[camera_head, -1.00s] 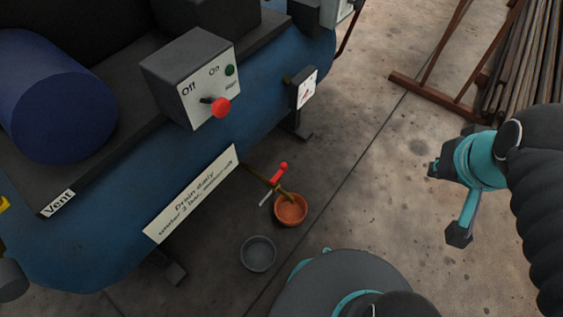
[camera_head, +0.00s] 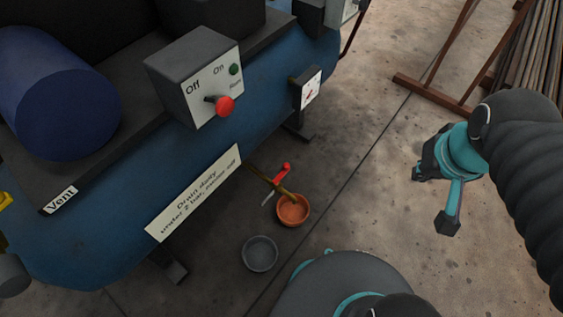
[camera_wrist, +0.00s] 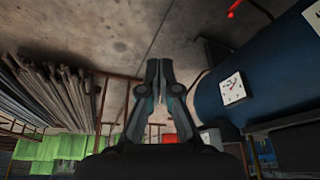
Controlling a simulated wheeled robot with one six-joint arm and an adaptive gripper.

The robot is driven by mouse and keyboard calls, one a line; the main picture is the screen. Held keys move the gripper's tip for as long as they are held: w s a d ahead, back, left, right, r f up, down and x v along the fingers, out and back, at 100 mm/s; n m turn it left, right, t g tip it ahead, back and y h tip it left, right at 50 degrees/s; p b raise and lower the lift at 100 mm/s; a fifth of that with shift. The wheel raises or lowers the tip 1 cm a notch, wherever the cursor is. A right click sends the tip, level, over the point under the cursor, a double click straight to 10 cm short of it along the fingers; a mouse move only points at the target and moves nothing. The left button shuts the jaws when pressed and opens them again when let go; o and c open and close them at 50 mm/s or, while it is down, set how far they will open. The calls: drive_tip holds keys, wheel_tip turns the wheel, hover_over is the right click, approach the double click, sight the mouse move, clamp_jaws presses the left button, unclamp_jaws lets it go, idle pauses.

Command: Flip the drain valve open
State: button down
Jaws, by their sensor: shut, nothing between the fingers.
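The drain valve (camera_head: 278,179) has a red lever and sits on a brass pipe low beside the blue tank (camera_head: 140,215), above an orange pot (camera_head: 293,211). The lever slants up to the right in the head view. A red piece, likely this lever, shows at the top edge of the wrist view (camera_wrist: 235,9). My gripper (camera_head: 418,173) is well to the right of the valve, over bare floor, and apart from it. In the wrist view my gripper (camera_wrist: 158,66) has its fingers together with nothing between them.
A grey bowl (camera_head: 260,254) stands on the floor below the pot. A control box (camera_head: 195,80) with a red knob and a gauge (camera_head: 310,90) project from the tank side. A rusty rack (camera_head: 435,90) of pipes stands at upper right. The floor between gripper and valve is clear.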

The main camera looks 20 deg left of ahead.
drive_tip(key=w+a+f+n+g+y, duration=0.1)
drive_tip(key=w+a+f+n+g, duration=0.35)
drive_tip(key=a+f, duration=0.8)
drive_tip(key=n+y+b, duration=0.1)
drive_tip(key=n+y, duration=0.1)
drive_tip(key=n, duration=0.6)
hover_over(281, 174)
drive_tip(key=w+d, duration=0.2)
wheel_tip(281, 174, down, 21)
drive_tip(key=shift+w+d+r+n+t, duration=0.15)
drive_tip(key=shift+n+t, duration=0.2)
drive_tip(key=shift+n, duration=0.25)
drive_tip(key=shift+w+d+r+n+t, duration=0.15)
drive_tip(key=shift+n+t, duration=0.15)
drive_tip(key=shift+n, duration=0.25)
drive_tip(key=shift+a+f, duration=0.1)
drive_tip(key=shift+a, duration=0.05)
drive_tip(key=x, duration=1)
drive_tip(key=shift+b, duration=0.4)
